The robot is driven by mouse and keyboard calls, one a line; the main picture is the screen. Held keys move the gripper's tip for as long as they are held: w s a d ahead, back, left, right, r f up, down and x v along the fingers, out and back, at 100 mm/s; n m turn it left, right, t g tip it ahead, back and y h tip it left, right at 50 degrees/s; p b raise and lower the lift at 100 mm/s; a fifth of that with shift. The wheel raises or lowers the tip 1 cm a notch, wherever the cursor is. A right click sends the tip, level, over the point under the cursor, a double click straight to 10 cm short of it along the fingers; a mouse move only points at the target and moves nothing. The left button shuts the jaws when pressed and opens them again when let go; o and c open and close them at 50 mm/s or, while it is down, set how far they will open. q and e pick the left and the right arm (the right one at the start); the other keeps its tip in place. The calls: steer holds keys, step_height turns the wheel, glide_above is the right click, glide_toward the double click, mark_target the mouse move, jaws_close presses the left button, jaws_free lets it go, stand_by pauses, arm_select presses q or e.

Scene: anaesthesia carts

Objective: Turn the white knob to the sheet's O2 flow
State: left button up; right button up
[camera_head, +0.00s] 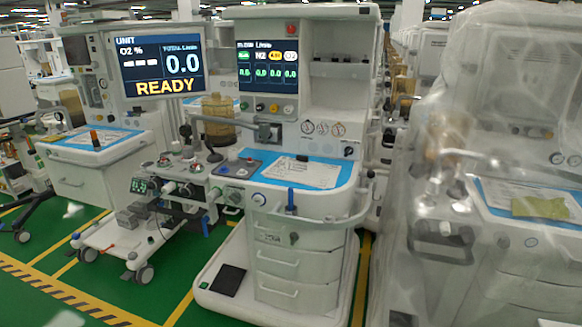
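The middle anaesthesia cart (345,90) has a flow screen (267,68) with several columns, each reading about 0.0. A row of small coloured knobs sits under that screen, and the rightmost, a white knob (288,109), is below the white-labelled column. The turn angle of the knob is too small to tell. A printed sheet (305,173) lies flat on the blue worktop, its text too small to read. A larger monitor (160,62) shows "O2 %" with dashes, total flow 0.0 and "READY". Neither of my grippers is in view.
A plastic-covered cart (490,120) stands close on the right. Another cart (98,175) with a sheet stands at the left. The monitor sticks out left of the flow screen. Green floor (185,260) with yellow lines is open at front left.

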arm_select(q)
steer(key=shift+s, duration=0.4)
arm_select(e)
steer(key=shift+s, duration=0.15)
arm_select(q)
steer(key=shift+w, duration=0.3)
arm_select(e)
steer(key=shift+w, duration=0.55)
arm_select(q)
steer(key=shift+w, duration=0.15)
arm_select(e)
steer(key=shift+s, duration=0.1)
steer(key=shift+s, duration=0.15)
